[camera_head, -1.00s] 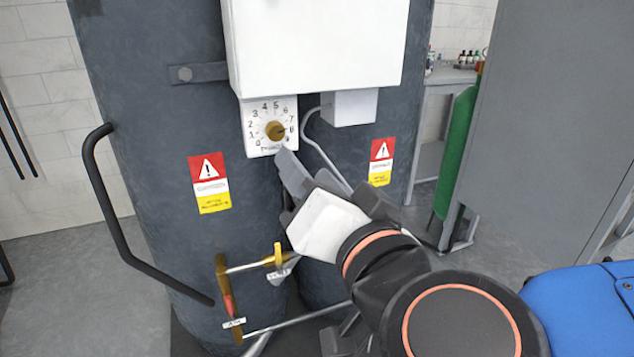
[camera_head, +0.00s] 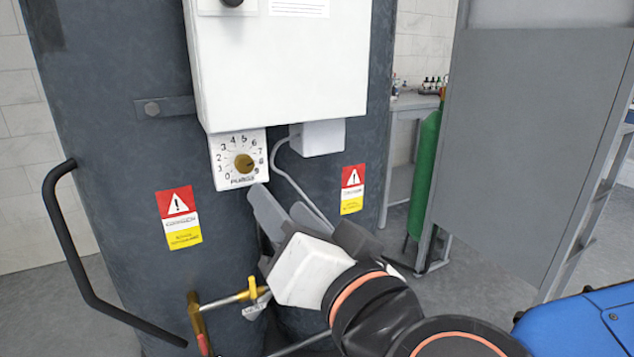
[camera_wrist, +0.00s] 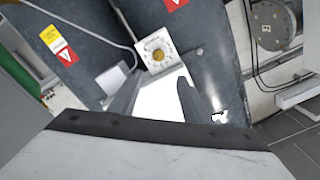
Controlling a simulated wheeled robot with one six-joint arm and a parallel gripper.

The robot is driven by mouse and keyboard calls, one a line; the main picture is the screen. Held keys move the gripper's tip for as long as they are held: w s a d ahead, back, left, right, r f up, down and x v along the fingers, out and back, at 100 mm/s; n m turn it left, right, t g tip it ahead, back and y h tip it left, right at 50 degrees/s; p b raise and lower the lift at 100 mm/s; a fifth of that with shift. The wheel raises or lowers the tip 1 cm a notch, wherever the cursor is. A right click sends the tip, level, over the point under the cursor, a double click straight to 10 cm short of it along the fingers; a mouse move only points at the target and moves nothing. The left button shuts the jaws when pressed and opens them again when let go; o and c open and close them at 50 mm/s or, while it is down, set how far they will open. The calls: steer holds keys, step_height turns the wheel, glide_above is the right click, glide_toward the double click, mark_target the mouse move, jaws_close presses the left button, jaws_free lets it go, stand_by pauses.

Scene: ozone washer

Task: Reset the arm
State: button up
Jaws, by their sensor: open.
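My gripper (camera_head: 278,207) is in front of the dark grey tanks in the head view, just below and to the right of the purge dial (camera_head: 243,164). In the wrist view, the two grey fingers of my gripper (camera_wrist: 155,98) stand apart with nothing between them. The purge dial (camera_wrist: 158,54) shows there beyond the fingertips, apart from them. It is a white numbered plate with a brass knob, turned toward the high numbers on the right.
A white control box (camera_head: 285,65) sits above the dial. A black handle (camera_head: 65,235) juts out at left. A brass valve with pipes (camera_head: 250,293) lies below my gripper. A green cylinder (camera_head: 425,165) and grey panel (camera_head: 535,140) stand at right, near a blue case (camera_head: 580,325).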

steer(key=w+d+f+n+g+y, duration=0.1)
steer(key=w+d+n+g+y, duration=0.1)
steer(key=w+n, duration=0.35)
steer(key=w+d+f+g+h, duration=0.2)
steer(key=d+f, duration=0.5)
steer(key=w+d+f+g+h, duration=0.2)
steer(key=w+d+f+h, duration=0.1)
steer(key=d+f, duration=0.45)
steer(key=s+d+f+m+g+h, duration=0.2)
steer(key=d+f, duration=0.4)
steer(key=d, duration=0.3)
steer(key=s+d+f+m+g+h, duration=0.2)
steer(key=s+d+f+h, duration=0.3)
steer(key=d, duration=0.5)
steer(key=shift+s+d+f+m, duration=0.2)
steer(key=shift+s+f+m, duration=0.2)
steer(key=shift+s, duration=0.45)
stand_by(3.2)
